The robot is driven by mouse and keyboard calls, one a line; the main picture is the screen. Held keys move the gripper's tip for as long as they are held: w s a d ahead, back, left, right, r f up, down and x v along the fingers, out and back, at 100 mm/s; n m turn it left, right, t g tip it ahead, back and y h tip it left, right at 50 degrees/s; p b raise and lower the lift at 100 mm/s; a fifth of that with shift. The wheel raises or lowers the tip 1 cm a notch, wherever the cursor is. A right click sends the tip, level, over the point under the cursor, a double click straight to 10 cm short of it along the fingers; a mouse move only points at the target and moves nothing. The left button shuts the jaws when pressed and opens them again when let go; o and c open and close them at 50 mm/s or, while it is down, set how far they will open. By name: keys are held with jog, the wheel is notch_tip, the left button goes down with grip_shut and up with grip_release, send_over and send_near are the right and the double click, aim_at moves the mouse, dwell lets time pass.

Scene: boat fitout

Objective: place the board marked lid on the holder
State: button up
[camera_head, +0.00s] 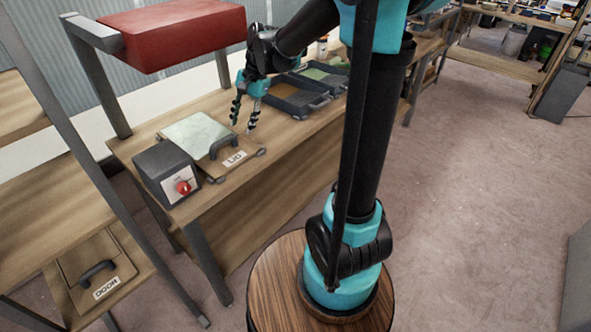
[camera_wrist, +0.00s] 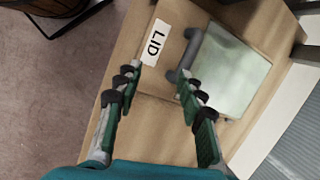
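The board marked LID (camera_head: 247,147) is a flat wooden board with a dark grey handle and a white label. It lies on the workbench, and the wrist view also shows it (camera_wrist: 171,47). A pale greenish plate (camera_head: 188,129) lies against its far side. Small grey pieces show at the board's front corners; I cannot tell whether they belong to a holder, and no holder is clearly identifiable. My gripper (camera_head: 243,118) is open and empty, above the board and apart from it. In the wrist view, its fingers (camera_wrist: 157,78) point toward the label and handle.
A grey box with a red knob (camera_head: 168,172) stands left of the board. Dark trays (camera_head: 290,98) sit to the right. A red block (camera_head: 172,34) overhangs the bench's left end. A board marked DOOR (camera_head: 117,262) lies on a low shelf.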

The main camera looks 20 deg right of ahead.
jog(key=s+d+f+n+t+h, duration=0.2)
jog(key=s+d+f+n, duration=0.2)
jog(key=s+d+f, duration=0.2)
jog(key=s+d+f+n+t+h, duration=0.2)
jog(key=s+d+f+n, duration=0.2)
jog(key=s+d, duration=0.5)
jog(key=shift+s+f, duration=0.95)
jog(key=shift+s, duration=0.25)
jog(key=shift+o, duration=0.4)
jog(key=shift+a, duration=0.1)
